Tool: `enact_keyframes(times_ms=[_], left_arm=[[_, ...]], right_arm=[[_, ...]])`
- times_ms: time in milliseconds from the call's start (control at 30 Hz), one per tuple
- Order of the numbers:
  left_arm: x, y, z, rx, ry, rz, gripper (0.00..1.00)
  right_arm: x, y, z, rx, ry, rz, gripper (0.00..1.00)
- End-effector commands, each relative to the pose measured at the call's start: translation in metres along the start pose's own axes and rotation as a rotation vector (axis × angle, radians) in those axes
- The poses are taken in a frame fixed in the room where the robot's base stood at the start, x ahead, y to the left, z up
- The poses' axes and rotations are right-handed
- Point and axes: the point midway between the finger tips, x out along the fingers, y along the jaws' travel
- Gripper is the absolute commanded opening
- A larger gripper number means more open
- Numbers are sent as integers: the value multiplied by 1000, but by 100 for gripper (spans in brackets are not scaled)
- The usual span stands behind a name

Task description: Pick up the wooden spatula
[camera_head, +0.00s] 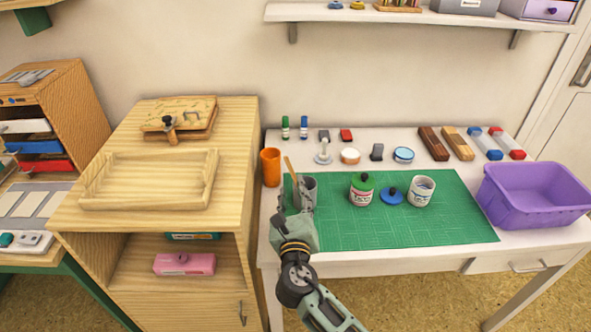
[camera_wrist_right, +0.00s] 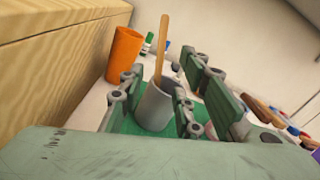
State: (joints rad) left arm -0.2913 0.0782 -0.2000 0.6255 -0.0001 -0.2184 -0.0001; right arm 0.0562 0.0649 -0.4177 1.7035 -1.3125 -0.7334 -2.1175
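The wooden spatula (camera_head: 290,168) stands tilted in a grey cup (camera_head: 310,182) at the left end of the green mat. In the right wrist view, the spatula's handle (camera_wrist_right: 162,45) rises out of the grey cup (camera_wrist_right: 154,107), and its lower end is hidden inside. My right gripper (camera_head: 294,198) is just in front of the cup and partly covers it. Its fingers are open in the right wrist view (camera_wrist_right: 168,85), with the cup and handle seen between them. I cannot tell whether the fingers touch the cup. My left gripper is not in view.
An orange cup (camera_head: 270,167) stands left of the grey cup, near a wooden cabinet (camera_head: 240,130). A green-lidded jar (camera_head: 361,190) and a white jar (camera_head: 421,191) stand on the green mat (camera_head: 440,228). A purple bin (camera_head: 535,205) is at the right. The mat's front is clear.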

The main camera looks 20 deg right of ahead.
Motion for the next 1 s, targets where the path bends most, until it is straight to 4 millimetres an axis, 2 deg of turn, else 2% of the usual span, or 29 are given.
enact_keyframes(times_ms=[167,500,700,933,1000], left_arm=[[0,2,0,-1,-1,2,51],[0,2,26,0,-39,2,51],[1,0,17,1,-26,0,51],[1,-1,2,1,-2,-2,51],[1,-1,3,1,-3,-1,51]], right_arm=[[13,0,0,0,0,0,31],[58,2,-2,1,0,-1,31],[77,2,-2,3,1,1,31],[78,2,-3,3,1,1,31],[78,1,-3,3,1,1,25]])
